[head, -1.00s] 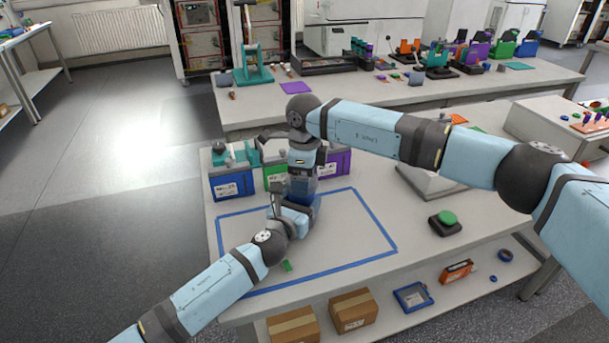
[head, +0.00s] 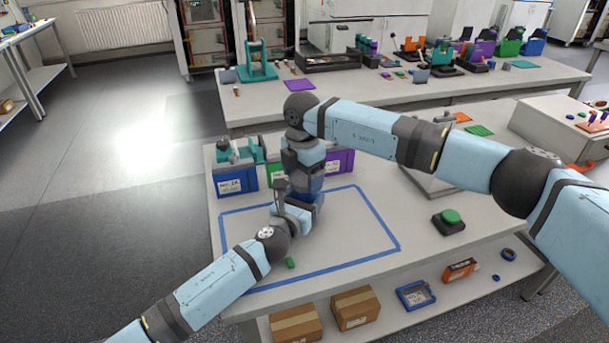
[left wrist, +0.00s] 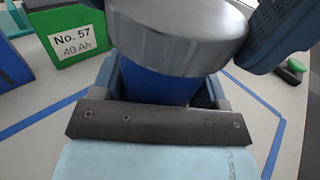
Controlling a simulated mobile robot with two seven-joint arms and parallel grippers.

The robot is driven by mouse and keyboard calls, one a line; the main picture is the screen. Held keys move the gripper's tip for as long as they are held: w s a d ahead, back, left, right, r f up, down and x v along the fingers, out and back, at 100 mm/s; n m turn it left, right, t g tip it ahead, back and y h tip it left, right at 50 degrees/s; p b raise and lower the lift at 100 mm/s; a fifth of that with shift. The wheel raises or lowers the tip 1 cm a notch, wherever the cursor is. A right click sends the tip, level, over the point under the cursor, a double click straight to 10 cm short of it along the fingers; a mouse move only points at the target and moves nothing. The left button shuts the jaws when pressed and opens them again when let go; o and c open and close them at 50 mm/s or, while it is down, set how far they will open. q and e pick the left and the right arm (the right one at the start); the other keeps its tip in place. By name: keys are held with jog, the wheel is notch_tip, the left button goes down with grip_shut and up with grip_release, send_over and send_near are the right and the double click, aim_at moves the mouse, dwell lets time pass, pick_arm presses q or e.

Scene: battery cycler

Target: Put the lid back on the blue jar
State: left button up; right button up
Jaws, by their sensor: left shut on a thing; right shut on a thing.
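The blue jar (left wrist: 165,85) stands upright in the left wrist view, between the fingers of my left gripper (left wrist: 160,92), which is shut on it. The round grey lid (left wrist: 180,38) is directly over the jar's top, lined up with it; I cannot tell whether it is fully seated. My right gripper (head: 303,180) reaches down from above and is shut on the lid; a part of it shows at the upper right of the left wrist view (left wrist: 268,40). In the head view the jar (head: 318,187) is mostly hidden behind my grippers, and the lid is hidden.
Behind the jar stand blue (head: 236,181), green (left wrist: 70,35) and purple (head: 340,162) labelled boxes. Blue tape (head: 372,212) marks a mostly clear table area. A small green piece (head: 290,263) lies in front, and a green button (head: 449,217) stands to the right.

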pick_arm(q)
jog(key=shift+f, duration=0.1)
pick_arm(e)
jog(key=m, duration=0.7)
jog(key=shift+w+a, duration=0.15)
jog(key=shift+w, duration=0.1)
jog(key=m, duration=0.5)
jog(key=shift+w+a+m, duration=0.1)
jog(key=shift+m, duration=0.2)
jog(key=o, duration=0.8)
jog(key=shift+r, duration=0.1)
jog(key=shift+r, duration=2.2)
